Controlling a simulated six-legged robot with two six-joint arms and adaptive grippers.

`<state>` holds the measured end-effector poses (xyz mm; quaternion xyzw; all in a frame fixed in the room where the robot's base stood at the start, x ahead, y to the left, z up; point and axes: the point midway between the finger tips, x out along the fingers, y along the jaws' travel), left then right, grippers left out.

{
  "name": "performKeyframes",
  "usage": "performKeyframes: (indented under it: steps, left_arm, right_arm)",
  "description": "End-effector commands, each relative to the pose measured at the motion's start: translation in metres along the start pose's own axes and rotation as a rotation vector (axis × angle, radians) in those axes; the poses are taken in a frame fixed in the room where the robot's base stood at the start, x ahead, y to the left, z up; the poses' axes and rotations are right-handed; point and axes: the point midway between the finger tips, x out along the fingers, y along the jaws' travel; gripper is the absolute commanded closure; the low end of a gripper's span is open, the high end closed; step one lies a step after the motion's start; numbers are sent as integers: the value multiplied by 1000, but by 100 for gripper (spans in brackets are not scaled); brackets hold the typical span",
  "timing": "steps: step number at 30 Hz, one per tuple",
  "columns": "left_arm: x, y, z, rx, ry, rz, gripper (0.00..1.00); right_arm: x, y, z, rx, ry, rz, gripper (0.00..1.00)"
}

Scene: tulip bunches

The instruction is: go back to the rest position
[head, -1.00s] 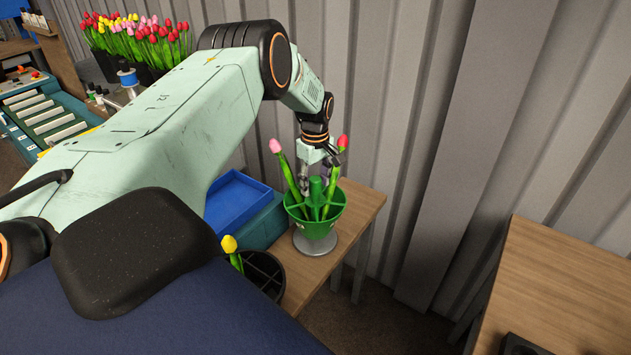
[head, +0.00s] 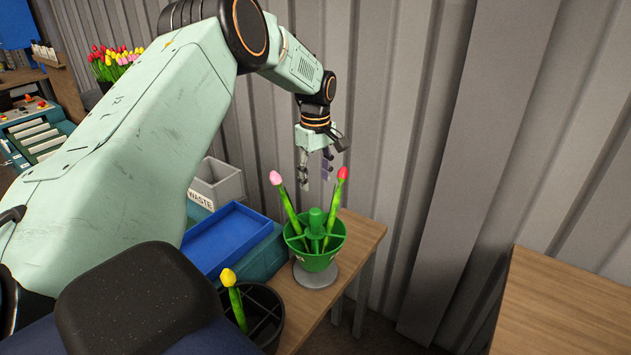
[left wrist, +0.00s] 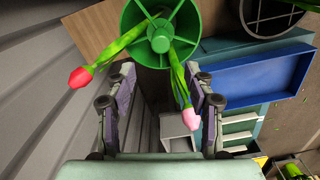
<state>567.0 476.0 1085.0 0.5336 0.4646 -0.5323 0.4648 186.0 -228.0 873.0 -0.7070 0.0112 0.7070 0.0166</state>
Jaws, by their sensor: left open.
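My left gripper (head: 316,168) is open and empty, in the air above and behind the green holder (head: 316,262). The holder stands on a round grey base on a small wooden table (head: 366,240). A pink tulip (head: 284,198) leans to the left in it and a red tulip (head: 335,205) leans to the right. In the left wrist view the open fingers (left wrist: 160,115) show below the holder (left wrist: 187,22), with the red tulip (left wrist: 82,76) to the left and the pink tulip (left wrist: 182,100) near the right finger. My right gripper is not in view.
A black pot (head: 268,312) with a yellow tulip (head: 231,286) stands at the table's front left. A blue tray (head: 225,243) and a grey WASTE bin (head: 217,184) are left of the holder. A corrugated wall (head: 400,110) is close behind the gripper. Another wooden table (head: 565,300) is at right.

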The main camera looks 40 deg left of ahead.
Motion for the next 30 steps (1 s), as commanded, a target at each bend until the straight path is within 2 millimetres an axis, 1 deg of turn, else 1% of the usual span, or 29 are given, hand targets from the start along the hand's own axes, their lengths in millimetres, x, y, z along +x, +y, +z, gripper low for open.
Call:
performKeyframes:
  steps: [13, 15, 17, 20, 21, 23, 24, 26, 27, 29, 30]
  left_arm:
    - [1, 0, 0, 1, -1, -1, 47]
    - [7, -1, 5, 18, -3, -3, 47]
    - [20, -1, 16, 58, -6, -3, 47]
    - [57, -5, 48, 181, -15, 3, 47]
    - [76, -9, 65, 244, -21, 6, 47]
    - [104, -19, 91, 341, -29, 14, 47]
    - [121, -28, 108, 401, -35, 19, 47]
    - [145, -43, 133, 492, -41, 27, 47]
    - [159, -55, 149, 548, -46, 32, 47]
    - [179, -76, 172, 633, -52, 36, 47]
    - [191, -91, 186, 686, -55, 40, 47]
  right_arm:
    - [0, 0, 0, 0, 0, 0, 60]
    - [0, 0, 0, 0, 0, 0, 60]
    - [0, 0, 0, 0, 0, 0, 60]
    - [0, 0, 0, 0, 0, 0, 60]
    - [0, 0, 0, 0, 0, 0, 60]
    - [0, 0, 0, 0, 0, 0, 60]
    - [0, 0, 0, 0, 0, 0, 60]
    - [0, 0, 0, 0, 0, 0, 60]
    - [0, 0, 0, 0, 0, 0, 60]
    - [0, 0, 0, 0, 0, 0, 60]
    - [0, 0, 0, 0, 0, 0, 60]
